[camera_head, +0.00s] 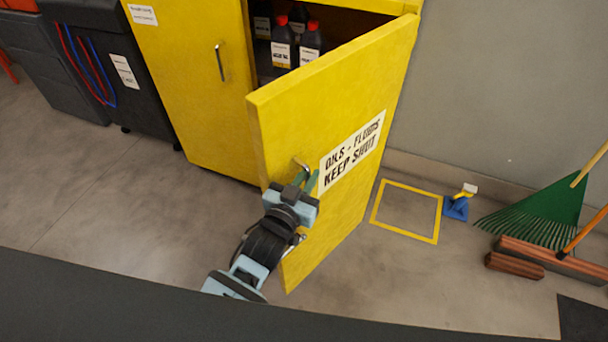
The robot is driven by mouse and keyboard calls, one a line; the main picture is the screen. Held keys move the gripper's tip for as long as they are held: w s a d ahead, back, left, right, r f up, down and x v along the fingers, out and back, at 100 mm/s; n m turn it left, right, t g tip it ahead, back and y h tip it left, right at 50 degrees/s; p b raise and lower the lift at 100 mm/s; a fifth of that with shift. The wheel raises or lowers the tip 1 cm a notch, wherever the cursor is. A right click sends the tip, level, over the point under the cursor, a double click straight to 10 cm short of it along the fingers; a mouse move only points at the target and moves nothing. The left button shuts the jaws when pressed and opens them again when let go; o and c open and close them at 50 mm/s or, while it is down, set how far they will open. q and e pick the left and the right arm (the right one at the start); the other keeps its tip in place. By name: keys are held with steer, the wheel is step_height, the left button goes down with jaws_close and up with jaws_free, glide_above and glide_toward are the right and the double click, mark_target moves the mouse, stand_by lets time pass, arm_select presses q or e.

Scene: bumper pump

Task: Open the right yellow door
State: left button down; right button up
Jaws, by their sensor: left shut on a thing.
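The right yellow door (362,118) of the yellow cabinet stands partly open, swung out toward me. It carries a white label reading "OILS - FLUIDS KEEP SHUT" (352,150). Its metal handle (302,165) is at the door's free-edge side, partly hidden by my gripper. My left gripper (305,179) is shut on that handle, with its greenish fingers around it. The left yellow door (200,75) is shut and has its own metal handle (220,62). Dark bottles with red caps (284,42) show inside the open side. My right gripper is not in view.
A dark cabinet with red and blue cables (110,65) stands at the left. A yellow floor square (407,186), a blue item (456,207), a green rake (540,212) and a broom (550,259) are at the right. Floor left of the door is clear.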

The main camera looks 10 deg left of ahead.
arm_select(q)
steer(key=shift+s+d, duration=0.1)
steer(key=shift+d, duration=0.1)
stand_by(0.4)
steer(key=c, duration=1.6)
jaws_free()
steer(key=shift+o, duration=0.2)
steer(key=shift+s+a, duration=0.1)
steer(key=shift+s, duration=0.05)
steer(key=v, duration=0.7)
steer(key=shift+s, duration=0.4)
